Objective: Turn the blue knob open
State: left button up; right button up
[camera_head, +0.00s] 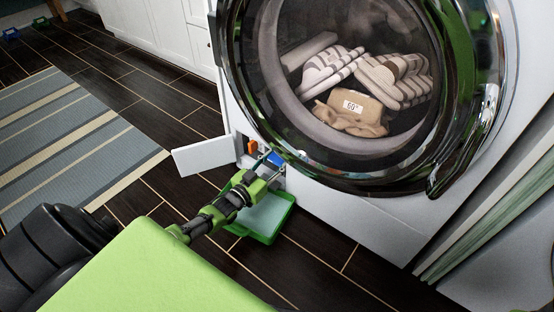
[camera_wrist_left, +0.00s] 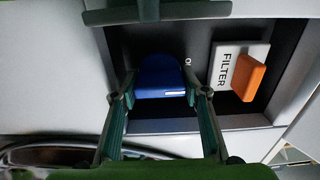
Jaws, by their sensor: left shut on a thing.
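The blue knob (camera_head: 275,158) sits in a small recess low at the front of the washing machine. In the left wrist view, the blue knob (camera_wrist_left: 160,72) fills the space between the two fingers, with a short pale mark near its lower right edge. My left gripper (camera_head: 266,163) reaches into the recess and is shut on the knob, one finger on each side. A partly covered marking shows on the dark panel right of the knob. My right gripper is in neither view.
An orange handle (camera_wrist_left: 249,78) beside a white FILTER label (camera_wrist_left: 224,66) is close right of the knob. A white flap (camera_head: 204,156) stands open at the recess. A green tray (camera_head: 283,222) lies on the floor below. The round washer door (camera_head: 470,90) is above.

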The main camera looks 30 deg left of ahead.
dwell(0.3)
pick_arm(q)
jog(key=o, duration=0.8)
jog(key=shift+o, duration=0.2)
